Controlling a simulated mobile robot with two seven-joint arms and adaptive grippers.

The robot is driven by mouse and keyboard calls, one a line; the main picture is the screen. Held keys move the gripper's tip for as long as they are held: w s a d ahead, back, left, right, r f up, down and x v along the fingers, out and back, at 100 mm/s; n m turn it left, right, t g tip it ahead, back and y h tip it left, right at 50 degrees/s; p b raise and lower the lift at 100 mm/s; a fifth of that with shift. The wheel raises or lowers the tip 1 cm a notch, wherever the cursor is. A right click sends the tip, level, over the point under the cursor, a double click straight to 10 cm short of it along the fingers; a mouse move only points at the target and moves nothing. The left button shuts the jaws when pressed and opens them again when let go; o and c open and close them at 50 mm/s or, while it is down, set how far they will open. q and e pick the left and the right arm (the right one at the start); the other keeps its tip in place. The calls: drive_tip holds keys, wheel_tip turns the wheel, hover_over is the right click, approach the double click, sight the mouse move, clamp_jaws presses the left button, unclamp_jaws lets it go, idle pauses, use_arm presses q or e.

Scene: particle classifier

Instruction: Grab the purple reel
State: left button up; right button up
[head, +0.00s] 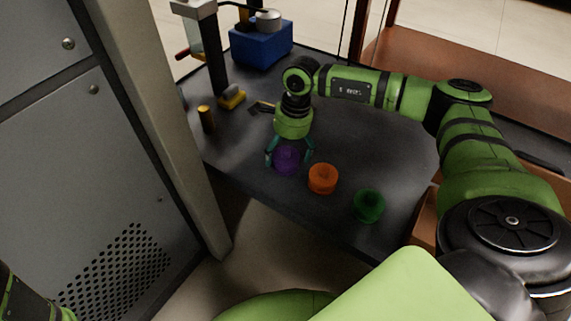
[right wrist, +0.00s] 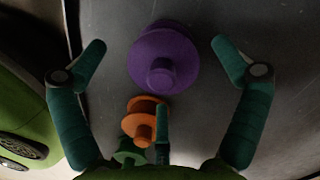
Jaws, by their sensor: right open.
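The purple reel (head: 287,160) stands on the dark table near its front edge, left of an orange reel (head: 323,179) and a green reel (head: 369,205). My right gripper (head: 289,158) is open right at the purple reel, with a finger on either side of it in the head view. In the right wrist view the purple reel (right wrist: 163,60) lies between and slightly beyond the spread fingertips (right wrist: 160,52), with gaps on both sides. The orange reel (right wrist: 143,118) and green reel (right wrist: 130,152) show below it there. My left gripper is not in view.
The dark table (head: 390,150) has free room right of my gripper. A blue box (head: 261,45), a yellow piece (head: 232,99) and a small brass cylinder (head: 206,118) stand farther back and left. A grey cabinet (head: 80,130) and post stand at the left.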

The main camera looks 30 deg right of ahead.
wheel_tip(320, 180, down, 3)
drive_tip(key=shift+w+a+r+b, duration=0.1)
drive_tip(key=shift+a+b, duration=0.05)
drive_tip(key=shift+b, duration=0.4)
drive_tip(key=shift+r, duration=0.1)
drive_tip(key=c, duration=1.3)
drive_tip(key=shift+r, duration=0.1)
